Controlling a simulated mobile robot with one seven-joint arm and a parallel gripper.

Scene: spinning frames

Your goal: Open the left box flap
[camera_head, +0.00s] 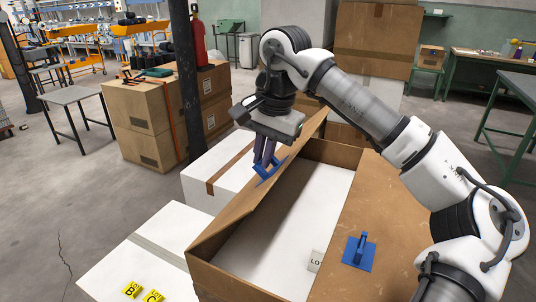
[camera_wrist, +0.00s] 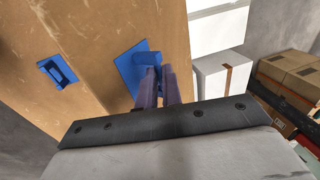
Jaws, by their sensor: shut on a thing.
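A brown cardboard box (camera_head: 343,153) with a white inside stands in front of me. Its left flap (camera_head: 238,208) is tilted up along the left side, and its right flap (camera_head: 365,205) lies out to the right. A blue handle (camera_head: 267,168) is on the left flap. My gripper (camera_head: 265,163) is shut on this blue handle, which also shows between the fingers in the wrist view (camera_wrist: 132,68). A second blue handle (camera_head: 359,251) is on the right flap and is free. The fingers partly hide the held handle.
White boxes (camera_head: 150,250) stand on the floor to the left of the cardboard box, close to the left flap. A dark post (camera_head: 187,80) and stacked brown boxes (camera_head: 145,118) stand behind. A small white label (camera_head: 316,261) marked "LOT" is inside the box.

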